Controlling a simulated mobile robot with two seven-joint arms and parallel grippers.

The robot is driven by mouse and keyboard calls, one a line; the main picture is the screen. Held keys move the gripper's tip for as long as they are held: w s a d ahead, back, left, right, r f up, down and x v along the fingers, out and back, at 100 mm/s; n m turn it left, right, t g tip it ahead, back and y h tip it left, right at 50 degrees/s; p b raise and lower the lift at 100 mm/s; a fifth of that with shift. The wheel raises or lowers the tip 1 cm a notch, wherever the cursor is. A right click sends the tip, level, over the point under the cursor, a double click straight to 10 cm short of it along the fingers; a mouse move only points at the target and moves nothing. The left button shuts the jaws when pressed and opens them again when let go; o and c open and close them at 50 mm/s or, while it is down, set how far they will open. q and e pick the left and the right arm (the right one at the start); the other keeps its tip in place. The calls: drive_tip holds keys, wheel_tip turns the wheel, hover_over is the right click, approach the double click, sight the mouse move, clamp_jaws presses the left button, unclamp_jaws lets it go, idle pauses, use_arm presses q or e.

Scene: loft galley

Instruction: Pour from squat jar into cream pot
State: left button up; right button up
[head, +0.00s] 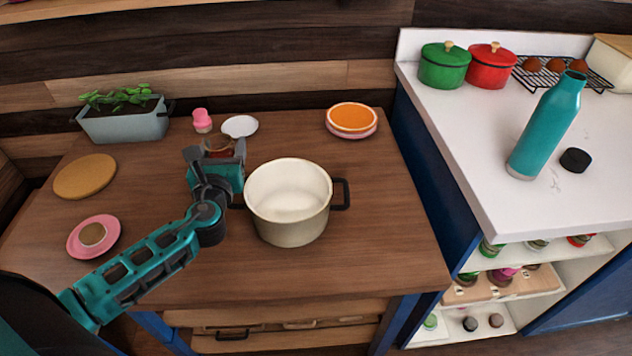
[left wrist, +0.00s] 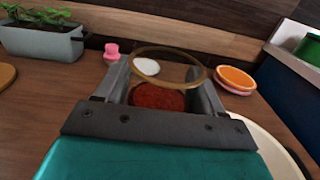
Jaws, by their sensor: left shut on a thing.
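The cream pot (head: 290,228) stands open and empty-looking on the wooden table, with dark handles on its sides; part of its rim shows at the lower right in the left wrist view (left wrist: 262,124). My left gripper (head: 220,152) is just left of the pot's far side. It is shut on the squat jar (head: 217,153), a clear glass jar holding red contents. In the left wrist view the jar (left wrist: 190,70) sits between the fingers, its round mouth open and roughly upright. The gripper hides much of the jar in the head view. My right gripper is in neither view.
A planter (head: 125,124), pink shaker (head: 202,120), white dish (head: 240,126) and stacked orange and pink plates (head: 352,117) line the back. A wooden board (head: 85,176) and pink plate (head: 78,246) lie left. The table right of the pot is clear.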

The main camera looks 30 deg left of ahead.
use_arm(q)
drive_tip(key=shift+w+d+f+m+h, duration=0.2)
drive_tip(key=shift+d+m+h, duration=0.1)
drive_tip(key=shift+d+h, duration=0.1)
drive_tip(key=shift+a, duration=0.1)
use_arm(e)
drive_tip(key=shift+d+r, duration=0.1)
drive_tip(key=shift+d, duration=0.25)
use_arm(q)
drive_tip(key=shift+r, duration=0.2)
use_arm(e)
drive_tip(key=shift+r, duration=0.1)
